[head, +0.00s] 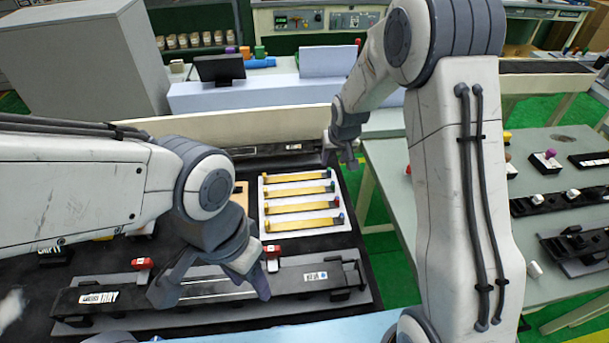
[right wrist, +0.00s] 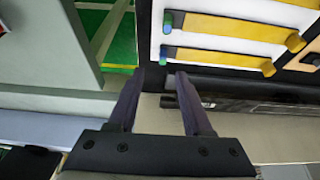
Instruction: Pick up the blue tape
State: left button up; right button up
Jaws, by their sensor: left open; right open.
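Several yellow strips lie side by side on a white tray (head: 263,197), each with coloured ends. The rearmost strip (right wrist: 215,57), with a green end, lies nearer the gripper there. My right gripper (head: 341,163) is open and empty, behind the tray's right corner; its fingers (right wrist: 160,78) show apart. My left gripper (head: 211,288) is open over the black trim part.
A long black trim part (head: 210,291) with red clips lies at the front. A beam (head: 235,135) runs behind the tray. A side table (head: 480,165) with clips and fixtures stands to the right, across a green floor gap. My right arm hides some of it.

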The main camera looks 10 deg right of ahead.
aim_at(329, 169)
jog(key=shift+a+p+x, duration=0.2)
jog(key=shift+p+x, duration=0.5)
jog(key=shift+x, duration=2.05)
jog(key=shift+s, duration=0.15)
jog(key=shift+c, duration=0.3)
grip_shut()
